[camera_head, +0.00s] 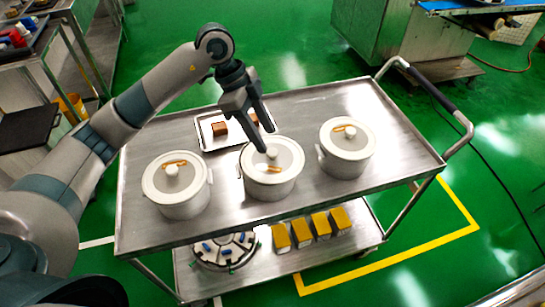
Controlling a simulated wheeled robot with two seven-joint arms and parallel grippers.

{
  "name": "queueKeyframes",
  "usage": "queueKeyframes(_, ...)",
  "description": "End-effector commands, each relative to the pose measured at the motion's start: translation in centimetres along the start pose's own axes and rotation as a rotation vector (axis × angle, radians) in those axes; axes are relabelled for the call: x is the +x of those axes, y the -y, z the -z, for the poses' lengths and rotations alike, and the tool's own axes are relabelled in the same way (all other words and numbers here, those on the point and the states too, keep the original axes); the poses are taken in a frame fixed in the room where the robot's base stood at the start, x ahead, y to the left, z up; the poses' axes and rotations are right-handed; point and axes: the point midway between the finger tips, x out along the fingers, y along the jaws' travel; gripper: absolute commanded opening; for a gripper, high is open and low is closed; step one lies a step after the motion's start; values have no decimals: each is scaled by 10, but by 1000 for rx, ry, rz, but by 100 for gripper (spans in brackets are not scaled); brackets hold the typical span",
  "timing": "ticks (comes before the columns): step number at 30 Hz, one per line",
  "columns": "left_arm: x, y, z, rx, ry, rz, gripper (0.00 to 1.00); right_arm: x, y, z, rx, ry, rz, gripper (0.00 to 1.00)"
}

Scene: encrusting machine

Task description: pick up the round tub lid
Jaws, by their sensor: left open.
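Three white round tubs with lids stand on the steel cart. The middle tub (270,190) has a round lid (289,157) with a white knob and an orange-brown piece on it. My left gripper (266,142) is open and points down over the middle lid, its fingertips close to the knob. I cannot tell whether a finger touches the knob. The left tub (183,205) has a similar lid (170,181), and the right tub (345,160) has one too (351,139). My right gripper is not in view.
A tray (206,140) with brown blocks lies behind the middle tub. The cart (400,165) has bare steel at its right side and front. Its lower shelf holds several yellow-topped boxes (300,232) and a round part (224,250). A handle (432,85) rises at the right.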

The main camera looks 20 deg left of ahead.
Motion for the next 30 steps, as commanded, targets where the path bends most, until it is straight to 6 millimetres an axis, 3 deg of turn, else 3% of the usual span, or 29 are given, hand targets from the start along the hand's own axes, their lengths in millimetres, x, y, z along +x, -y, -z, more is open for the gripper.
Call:
queueKeyframes(8, 26, 0, 1, -1, 0, -4, 46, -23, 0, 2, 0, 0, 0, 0)
queueKeyframes(13, 45, 0, 1, -1, 0, -3, 46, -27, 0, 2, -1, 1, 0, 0)
queueKeyframes(29, 48, 1, 0, 0, 0, -1, 46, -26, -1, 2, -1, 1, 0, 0)
queueKeyframes(30, 48, 1, 0, 0, 0, -1, 36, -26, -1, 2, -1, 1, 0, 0)
